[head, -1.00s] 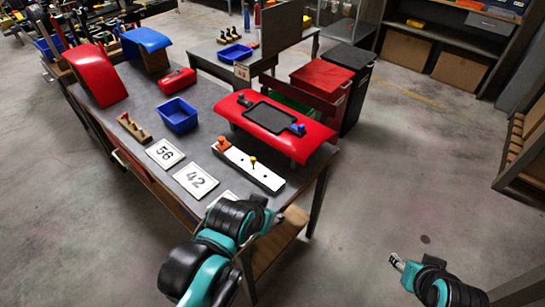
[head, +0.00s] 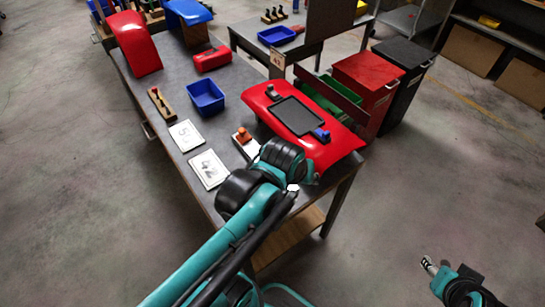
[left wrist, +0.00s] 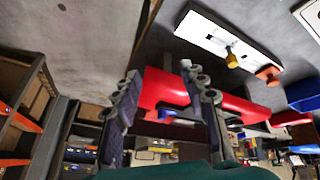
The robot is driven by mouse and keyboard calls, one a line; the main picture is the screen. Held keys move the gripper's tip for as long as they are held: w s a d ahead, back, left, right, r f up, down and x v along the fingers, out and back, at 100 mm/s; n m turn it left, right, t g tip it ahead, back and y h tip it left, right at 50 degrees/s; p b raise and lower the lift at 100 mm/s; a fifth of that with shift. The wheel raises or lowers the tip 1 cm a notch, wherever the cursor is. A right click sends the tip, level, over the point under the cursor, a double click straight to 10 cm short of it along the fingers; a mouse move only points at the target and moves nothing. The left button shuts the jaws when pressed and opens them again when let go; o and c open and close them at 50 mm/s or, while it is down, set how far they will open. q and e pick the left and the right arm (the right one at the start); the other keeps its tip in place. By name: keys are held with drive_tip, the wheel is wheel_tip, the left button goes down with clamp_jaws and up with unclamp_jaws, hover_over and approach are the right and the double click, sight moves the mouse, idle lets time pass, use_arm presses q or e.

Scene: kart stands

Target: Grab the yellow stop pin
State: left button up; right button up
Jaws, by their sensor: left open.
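The yellow stop pin (left wrist: 232,58) stands on a white strip (left wrist: 205,32), seen in the left wrist view; in the head view my left arm hides it. An orange pin (left wrist: 268,72) stands on the same strip and also shows in the head view (head: 242,134). My left gripper (left wrist: 160,72) is open, with nothing between its fingers; the yellow pin lies outside them, beyond the right finger in the wrist view. In the head view, its fingers are hidden behind my arm. My right gripper (head: 430,266) is low at the right, over the floor, its jaws too small to judge.
The red panel with a black tray (head: 340,150) lies right beside the strip on the grey table (head: 180,98). A blue bin (head: 206,98), a wooden block with pegs (head: 161,104) and number cards (head: 208,169) lie to the left. Open floor is at the right.

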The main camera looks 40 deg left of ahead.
use_arm(q)
drive_tip(key=w+a+f+n+g+p, duration=0.1)
drive_tip(key=w+a+n+g+p, duration=0.1)
drive_tip(key=a+n, duration=0.3)
drive_tip(key=w+a+f+n+g+p, duration=0.1)
drive_tip(key=w+a+n+p, duration=0.1)
drive_tip(key=a+n+p, duration=0.2)
drive_tip(key=w+a+f+n+g+p, duration=0.1)
drive_tip(key=w+a+n+g+p, duration=0.1)
drive_tip(key=a+n, duration=0.5)
drive_tip(key=shift+w+a+f+n+g+h+p, duration=0.15)
drive_tip(key=shift+w+n+p, duration=0.1)
drive_tip(key=shift+n+p, duration=0.35)
drive_tip(key=shift+w+a+f+n+g+h+p, duration=0.15)
drive_tip(key=shift+w+n+p, duration=0.15)
drive_tip(key=shift+n, duration=0.4)
drive_tip(key=shift+a+f, duration=0.1)
drive_tip(key=shift+f, duration=0.05)
drive_tip(key=shift+n, duration=0.3)
wheel_tip(320, 180, down, 8)
drive_tip(key=shift+s+r+b, duration=0.1)
drive_tip(key=shift+s+b, duration=0.05)
drive_tip(key=shift+b, duration=1.05)
clamp_jaws()
